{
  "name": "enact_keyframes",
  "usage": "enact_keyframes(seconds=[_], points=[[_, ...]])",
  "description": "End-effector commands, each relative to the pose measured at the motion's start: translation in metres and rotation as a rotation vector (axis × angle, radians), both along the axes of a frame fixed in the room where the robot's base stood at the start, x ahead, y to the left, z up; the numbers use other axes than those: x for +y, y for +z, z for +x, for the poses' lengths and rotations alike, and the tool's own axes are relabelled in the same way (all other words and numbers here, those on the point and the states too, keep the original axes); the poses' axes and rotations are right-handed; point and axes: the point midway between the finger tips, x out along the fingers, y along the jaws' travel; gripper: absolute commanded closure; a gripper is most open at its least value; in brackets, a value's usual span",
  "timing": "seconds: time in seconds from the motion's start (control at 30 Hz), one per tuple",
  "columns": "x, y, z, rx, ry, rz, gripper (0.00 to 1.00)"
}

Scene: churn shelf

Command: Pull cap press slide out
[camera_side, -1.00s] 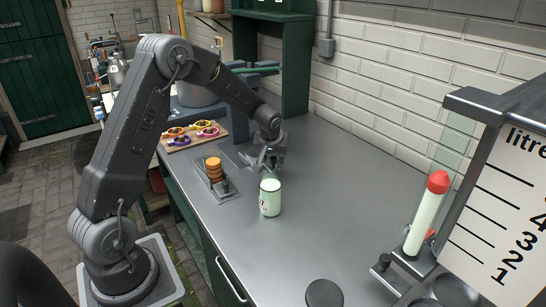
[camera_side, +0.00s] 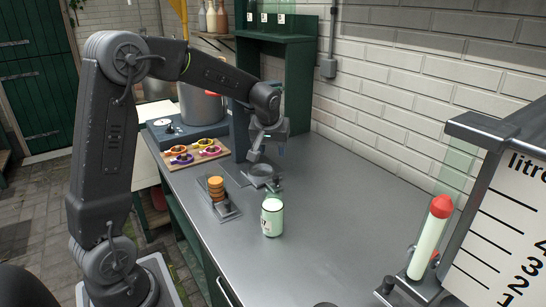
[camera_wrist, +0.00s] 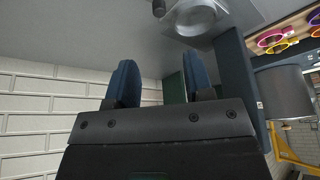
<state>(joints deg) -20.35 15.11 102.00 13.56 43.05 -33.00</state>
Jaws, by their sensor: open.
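A round metal seat (camera_side: 262,172) on a flat plate sits at the foot of a dark upright column (camera_side: 240,130), which looks like the cap press and its slide. In the wrist view the seat (camera_wrist: 195,16) is at the top, with a dark knob (camera_wrist: 158,8) just left of it. My gripper (camera_side: 257,155) is open and empty, above the seat and apart from it by a small gap I cannot judge. Its two blue fingers (camera_wrist: 157,88) show in the wrist view with nothing between them. A pale green jar (camera_side: 272,217) stands in front of the seat.
A stack of orange discs (camera_side: 216,188) stands in a holder left of the seat. A wooden board (camera_side: 193,152) with coloured rings lies behind. A red-topped tube (camera_side: 430,235) stands at right by a litre scale (camera_side: 500,245). The middle counter (camera_side: 330,200) is clear.

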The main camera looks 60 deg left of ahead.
Motion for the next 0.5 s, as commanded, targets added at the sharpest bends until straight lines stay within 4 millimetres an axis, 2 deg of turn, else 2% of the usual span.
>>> enact_keyframes(seconds=[0.37, 0.5], points=[[-0.0009, 0.0034, -0.0006, 0.001, 0.000, -0.001, 0.52], [0.0081, 0.0044, 0.0079, 0.048, 0.014, -0.032, 0.52]])
